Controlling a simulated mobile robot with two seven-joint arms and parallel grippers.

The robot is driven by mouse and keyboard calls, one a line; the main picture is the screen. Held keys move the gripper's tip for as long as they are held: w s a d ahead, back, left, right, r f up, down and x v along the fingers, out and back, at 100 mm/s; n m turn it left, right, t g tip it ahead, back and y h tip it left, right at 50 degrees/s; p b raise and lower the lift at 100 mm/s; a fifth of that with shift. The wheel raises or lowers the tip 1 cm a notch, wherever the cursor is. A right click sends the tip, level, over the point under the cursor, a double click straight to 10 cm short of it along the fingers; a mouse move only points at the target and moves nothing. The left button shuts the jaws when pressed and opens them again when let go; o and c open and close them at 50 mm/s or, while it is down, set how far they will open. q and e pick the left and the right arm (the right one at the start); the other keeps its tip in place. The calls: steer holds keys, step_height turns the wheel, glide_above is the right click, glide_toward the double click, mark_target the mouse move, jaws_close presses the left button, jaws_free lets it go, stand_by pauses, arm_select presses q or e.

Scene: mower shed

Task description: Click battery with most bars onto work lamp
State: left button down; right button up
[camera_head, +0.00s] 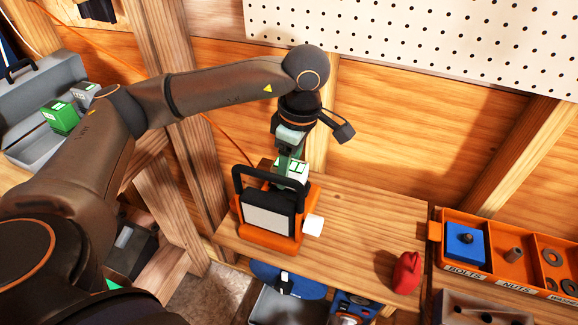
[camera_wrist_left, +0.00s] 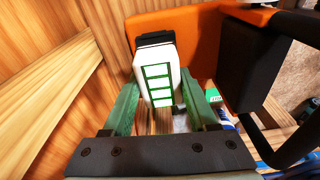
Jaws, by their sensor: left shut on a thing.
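The work lamp (camera_head: 268,240) stands on the wooden bench, with an orange body, a pale front panel and a black handle. My left gripper (camera_head: 289,166) points down behind the lamp and is shut on a battery (camera_head: 295,170). In the left wrist view the battery (camera_wrist_left: 158,84) sits between the green fingers, its white label facing the camera with several green-outlined bars and a black end at the top. That end is close to the lamp's orange body (camera_wrist_left: 190,32); I cannot tell whether it is seated. My right gripper is not in view.
A grey case (camera_head: 30,95) at the left holds a green battery (camera_head: 60,117) and a grey one (camera_head: 85,94). An orange parts tray (camera_head: 490,268) stands at the right.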

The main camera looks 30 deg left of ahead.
arm_select(q)
steer(key=shift+f+b, duration=0.55)
steer(key=shift+f, duration=0.1)
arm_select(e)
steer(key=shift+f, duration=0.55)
arm_select(q)
steer(key=shift+c, duration=0.6)
jaws_free()
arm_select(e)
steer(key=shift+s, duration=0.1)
arm_select(q)
steer(key=shift+d+r, duration=0.15)
steer(key=shift+r, duration=0.8)
steer(key=r, duration=0.3)
steer(key=r+p, duration=0.1)
steer(key=r, duration=0.2)
steer(key=d+r, duration=0.1)
steer(key=r, duration=0.2)
steer(key=shift+w+p, duration=0.15)
steer(key=shift+p, duration=0.15)
steer(key=shift+d+r, duration=0.1)
steer(key=shift+r, duration=0.7)
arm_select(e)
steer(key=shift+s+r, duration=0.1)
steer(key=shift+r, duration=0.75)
